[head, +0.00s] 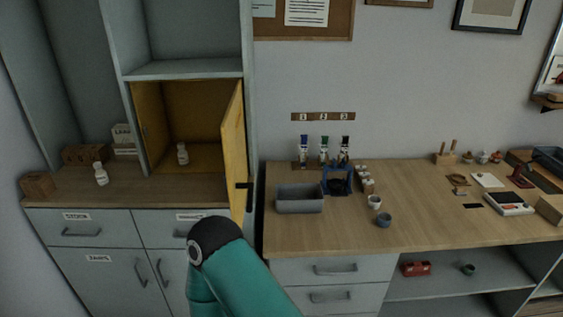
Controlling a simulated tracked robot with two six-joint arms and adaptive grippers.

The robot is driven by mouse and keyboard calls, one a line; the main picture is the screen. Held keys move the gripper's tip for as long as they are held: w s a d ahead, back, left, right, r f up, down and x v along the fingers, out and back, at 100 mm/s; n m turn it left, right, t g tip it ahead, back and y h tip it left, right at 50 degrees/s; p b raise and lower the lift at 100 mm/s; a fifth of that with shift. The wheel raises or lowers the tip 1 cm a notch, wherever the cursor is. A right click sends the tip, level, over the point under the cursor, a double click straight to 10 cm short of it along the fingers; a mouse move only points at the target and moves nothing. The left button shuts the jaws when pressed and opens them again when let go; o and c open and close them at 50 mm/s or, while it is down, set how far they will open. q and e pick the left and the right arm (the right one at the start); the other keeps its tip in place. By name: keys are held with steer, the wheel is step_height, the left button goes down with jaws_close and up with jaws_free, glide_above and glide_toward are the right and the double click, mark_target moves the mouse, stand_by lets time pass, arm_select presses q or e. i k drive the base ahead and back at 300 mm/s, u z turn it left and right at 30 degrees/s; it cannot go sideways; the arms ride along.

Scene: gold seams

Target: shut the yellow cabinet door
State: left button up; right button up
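The yellow cabinet door (233,150) stands open, swung out toward me from the right side of the yellow-lined compartment (198,108). A dark handle (243,186) shows near its lower part. A small white bottle (182,153) stands inside the compartment. A teal arm link of mine with a dark joint rises from the bottom, below the door; I cannot tell whether it touches the door. Neither of my grippers shows in the head view.
Another white bottle (101,174) stands on the left counter, outside the compartment. Drawers (84,228) below are shut. The right worktop (420,222) holds a grey bin (300,199), a blue rack (337,181) and small cups (384,220). Its front middle is clear.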

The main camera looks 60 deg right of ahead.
mark_target(232, 126)
steer(key=z, duration=0.15)
steer(key=k, duration=0.35)
steer(key=u, duration=0.85)
steer(key=i, duration=0.1)
steer(key=z, duration=2.25)
steer(key=i, duration=1)
steer(key=u, duration=0.15)
steer(key=k, duration=0.85)
steer(key=z, duration=0.2)
steer(key=i, duration=0.8)
steer(key=u, duration=0.05)
